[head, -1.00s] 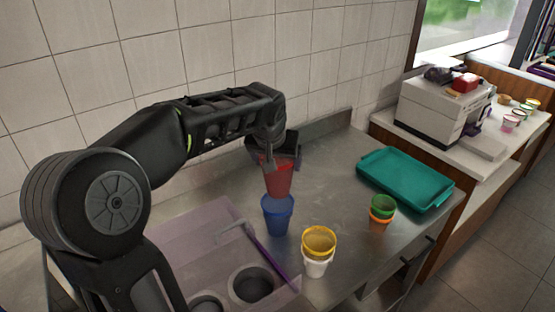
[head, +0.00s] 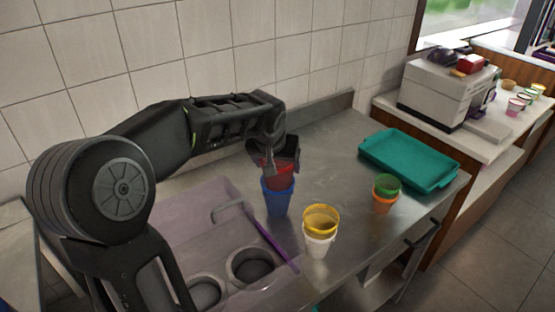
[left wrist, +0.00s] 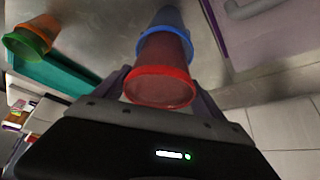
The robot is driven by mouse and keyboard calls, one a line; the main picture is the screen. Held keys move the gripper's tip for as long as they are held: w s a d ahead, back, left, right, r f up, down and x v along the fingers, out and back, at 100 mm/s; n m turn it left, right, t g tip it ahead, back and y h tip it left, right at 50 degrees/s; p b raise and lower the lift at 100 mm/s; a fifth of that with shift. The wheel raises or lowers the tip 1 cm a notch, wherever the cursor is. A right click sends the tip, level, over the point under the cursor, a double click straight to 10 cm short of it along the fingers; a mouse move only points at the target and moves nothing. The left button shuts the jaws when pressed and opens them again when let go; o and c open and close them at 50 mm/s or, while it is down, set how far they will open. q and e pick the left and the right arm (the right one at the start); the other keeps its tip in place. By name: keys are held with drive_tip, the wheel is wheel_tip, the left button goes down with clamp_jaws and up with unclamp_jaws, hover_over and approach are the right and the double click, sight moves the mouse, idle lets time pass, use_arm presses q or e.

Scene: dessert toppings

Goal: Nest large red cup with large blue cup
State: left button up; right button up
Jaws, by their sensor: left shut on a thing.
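The large red cup (head: 280,175) is upright in the head view, with its lower part inside the large blue cup (head: 277,198). The blue cup stands on the steel counter. My left gripper (head: 281,163) is shut on the red cup near its rim, from above and behind. In the left wrist view the red cup (left wrist: 163,82) sits between the fingers, and the blue cup (left wrist: 168,22) shows beyond it, around its narrow end. How deep the red cup sits cannot be told exactly. My right gripper is not in view.
A yellow cup (head: 321,217) sits in a white cup (head: 319,240) to the right. A green cup (head: 387,183) sits in an orange cup (head: 384,201), near the teal tray (head: 407,158). A purple-edged panel with round wells (head: 251,266) lies at front left.

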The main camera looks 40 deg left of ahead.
use_arm(q)
drive_tip(key=shift+f+b, duration=1.1)
drive_tip(key=shift+f, duration=0.4)
drive_tip(key=shift+s+d+f, duration=0.1)
drive_tip(key=shift+s+f, duration=0.05)
drive_tip(key=shift+f, duration=0.1)
drive_tip(key=shift+s+f, duration=0.1)
drive_tip(key=shift+f, duration=0.05)
drive_tip(key=o, duration=1.7)
drive_tip(key=shift+f, duration=0.1)
drive_tip(key=shift+r, duration=0.2)
drive_tip(key=shift+w+r, duration=0.15)
drive_tip(key=shift+w, duration=0.05)
